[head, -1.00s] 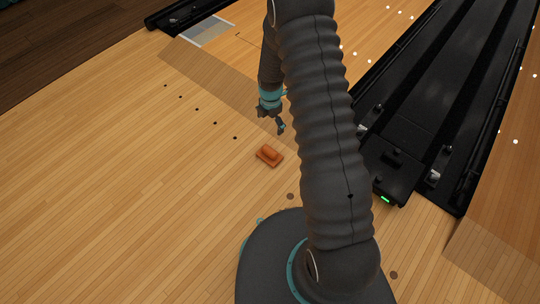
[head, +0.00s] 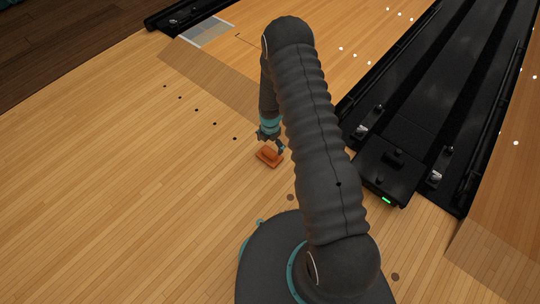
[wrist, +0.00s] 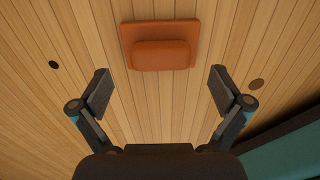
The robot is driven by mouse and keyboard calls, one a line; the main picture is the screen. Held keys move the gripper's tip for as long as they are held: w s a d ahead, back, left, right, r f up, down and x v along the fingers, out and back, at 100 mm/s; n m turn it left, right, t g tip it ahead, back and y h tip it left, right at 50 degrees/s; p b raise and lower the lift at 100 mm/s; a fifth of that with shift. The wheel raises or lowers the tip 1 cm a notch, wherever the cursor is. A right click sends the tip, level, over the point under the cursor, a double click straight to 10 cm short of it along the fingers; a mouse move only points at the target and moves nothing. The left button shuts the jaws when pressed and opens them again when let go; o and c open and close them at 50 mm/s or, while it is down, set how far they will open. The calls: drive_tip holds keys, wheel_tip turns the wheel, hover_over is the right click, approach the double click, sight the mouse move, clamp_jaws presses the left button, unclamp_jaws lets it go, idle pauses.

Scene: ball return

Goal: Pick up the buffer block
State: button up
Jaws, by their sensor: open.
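The buffer block (head: 268,157) is an orange-brown block with a flat base and a raised rounded part on top. It lies on the wooden floor, left of my base in the head view. In the wrist view the block (wrist: 160,50) is at the top centre, ahead of the fingertips. My gripper (wrist: 160,90) is open and empty, its two fingers spread wider than the raised part. In the head view my gripper (head: 270,143) hangs just above the block's far side and partly overlaps it. I see no contact.
A black ball-return machine (head: 386,170) with a green light and dark lane channels (head: 420,100) lies to the right. The wooden floor (head: 120,200) to the left is clear, apart from several small dark dots. My teal-trimmed base edge shows lower right in the wrist view.

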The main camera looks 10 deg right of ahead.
sight(270, 150)
drive_tip(key=shift+s+a+f, duration=0.1)
drive_tip(key=shift+a+f, duration=0.05)
drive_tip(key=shift+f, duration=2.15)
drive_tip(key=c, duration=1.2)
drive_tip(key=shift+o, duration=0.2)
drive_tip(key=shift+r, duration=0.55)
drive_tip(key=r, duration=0.2)
drive_tip(key=d+r, duration=0.1)
drive_tip(key=r, duration=0.1)
drive_tip(key=shift+s, duration=0.25)
drive_tip(key=s+d+r, duration=0.5)
drive_tip(key=d+r, duration=0.1)
drive_tip(key=d, duration=0.3)
drive_tip(key=shift+s+p, duration=0.2)
drive_tip(key=shift+p, duration=0.25)
